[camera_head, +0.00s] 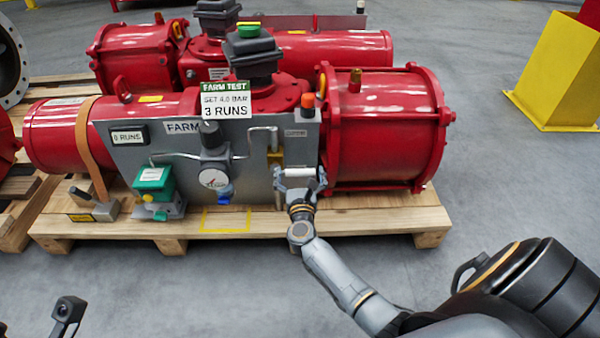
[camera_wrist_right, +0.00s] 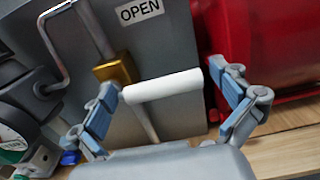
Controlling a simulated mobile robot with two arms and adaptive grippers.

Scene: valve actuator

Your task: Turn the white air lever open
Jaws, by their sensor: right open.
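The white air lever (camera_wrist_right: 163,86) is a short white cylinder by a brass valve block (camera_wrist_right: 116,70) on the grey panel, below an OPEN label (camera_wrist_right: 139,11). In the head view the lever (camera_head: 301,172) shows at the panel's lower right. My right gripper (camera_head: 300,175) is open in front of it. In the right wrist view the blue-grey fingers (camera_wrist_right: 163,80) stand on either side of the lever, their tips near its two ends; contact cannot be told. Small dark parts at the lower left of the head view seem to be my left gripper (camera_head: 68,309), mostly out of frame.
Red cylinders (camera_head: 390,125) lie behind on a wooden pallet (camera_head: 380,216). A yellow post (camera_head: 562,70) stands right. The floor in front is clear.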

